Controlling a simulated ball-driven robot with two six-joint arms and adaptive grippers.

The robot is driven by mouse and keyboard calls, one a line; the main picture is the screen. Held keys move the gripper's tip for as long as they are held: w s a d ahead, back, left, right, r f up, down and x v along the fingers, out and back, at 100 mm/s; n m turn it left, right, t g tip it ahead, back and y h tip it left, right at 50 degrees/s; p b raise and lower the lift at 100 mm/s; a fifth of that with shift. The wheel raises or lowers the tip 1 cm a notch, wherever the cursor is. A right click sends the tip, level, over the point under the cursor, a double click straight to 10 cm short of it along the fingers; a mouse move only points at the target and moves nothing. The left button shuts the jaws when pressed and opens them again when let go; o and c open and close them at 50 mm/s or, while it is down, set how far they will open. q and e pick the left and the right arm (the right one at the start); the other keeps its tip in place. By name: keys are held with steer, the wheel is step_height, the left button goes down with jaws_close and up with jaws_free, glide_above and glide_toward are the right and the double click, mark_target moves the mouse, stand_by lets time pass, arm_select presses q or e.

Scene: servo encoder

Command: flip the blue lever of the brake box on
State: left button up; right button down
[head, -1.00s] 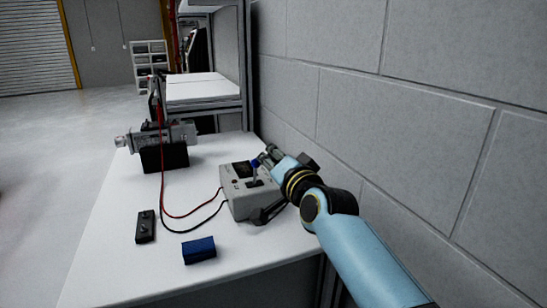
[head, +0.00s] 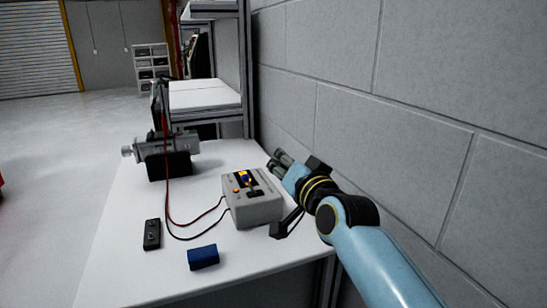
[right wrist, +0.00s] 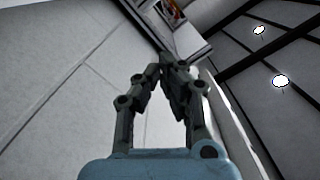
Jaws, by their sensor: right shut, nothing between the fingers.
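The brake box (head: 256,208) is a grey box on the white table, close to the wall. Its blue lever (head: 245,179) stands on the top face, its knob in front of a display glowing orange-yellow. An orange light also glows at the box's left. My right gripper (head: 279,155) is shut and empty, just behind and to the right of the box, apart from the lever. In the right wrist view its fingers (right wrist: 172,68) meet at the tips with nothing between them. My left gripper is not in view.
A grey motor-like unit (head: 160,145) in a black holder stands at the back left, with red and black cables to the box. A black switch piece (head: 152,234) and a blue block (head: 203,257) lie in front. The wall (head: 420,130) is close on the right.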

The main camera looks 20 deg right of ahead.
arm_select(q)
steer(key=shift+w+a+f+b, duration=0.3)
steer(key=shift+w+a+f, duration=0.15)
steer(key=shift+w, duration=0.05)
arm_select(e)
steer(key=s, duration=0.5)
steer(key=shift+s+r, duration=0.15)
steer(key=shift+s, duration=0.1)
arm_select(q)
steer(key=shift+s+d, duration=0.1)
